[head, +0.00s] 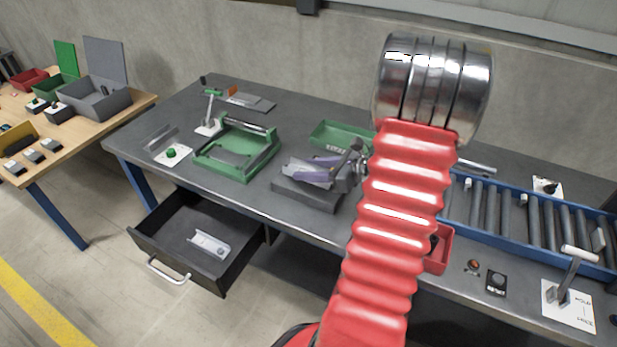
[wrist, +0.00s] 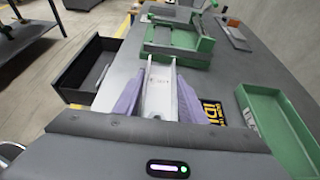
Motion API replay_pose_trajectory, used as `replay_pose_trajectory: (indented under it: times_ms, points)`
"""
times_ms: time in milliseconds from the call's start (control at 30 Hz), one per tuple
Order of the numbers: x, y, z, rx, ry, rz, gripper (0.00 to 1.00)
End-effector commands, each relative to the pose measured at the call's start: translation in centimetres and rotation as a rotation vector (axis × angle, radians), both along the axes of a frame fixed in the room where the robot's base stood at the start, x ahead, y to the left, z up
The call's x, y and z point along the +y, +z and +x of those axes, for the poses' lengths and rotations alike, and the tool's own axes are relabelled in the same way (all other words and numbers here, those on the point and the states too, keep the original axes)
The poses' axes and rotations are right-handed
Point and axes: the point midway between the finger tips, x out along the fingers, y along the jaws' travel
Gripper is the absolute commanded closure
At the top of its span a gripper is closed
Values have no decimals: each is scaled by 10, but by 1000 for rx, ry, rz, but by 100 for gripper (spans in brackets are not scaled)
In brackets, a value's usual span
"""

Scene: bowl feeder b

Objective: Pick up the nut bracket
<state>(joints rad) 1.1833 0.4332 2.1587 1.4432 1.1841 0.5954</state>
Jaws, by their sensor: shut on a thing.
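A pale metal channel-shaped bracket, which I take to be the nut bracket (wrist: 159,77), lies between the purple fingers of my gripper (wrist: 160,95) in the wrist view. The fingers are shut on its two sides, and its far end points toward the green fixture. In the head view my gripper (head: 303,171) is over a dark grey block (head: 308,194) on the bench. Only a little of the held bracket shows there, and I cannot tell whether it touches the block. A similar pale bracket (head: 210,244) lies in the open drawer.
A green fixture (head: 238,150) stands left of my gripper. A shallow green tray (head: 335,134) is behind it. The open drawer (head: 185,268) juts from the bench front. A blue-framed roller conveyor (head: 530,228) and red bin (head: 438,250) are at right.

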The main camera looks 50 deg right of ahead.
Motion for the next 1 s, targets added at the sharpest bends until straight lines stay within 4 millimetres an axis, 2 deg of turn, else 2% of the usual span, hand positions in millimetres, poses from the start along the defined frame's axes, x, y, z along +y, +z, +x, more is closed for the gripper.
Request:
replay_pose_trajectory:
  times_ms: [200,400,567,1000]
  points:
    - [-1,37,0,-3,0,-6,91]
    - [0,62,0,-2,0,-3,91]
    - [0,69,0,-1,0,-1,91]
    - [0,69,0,-1,0,0,91]
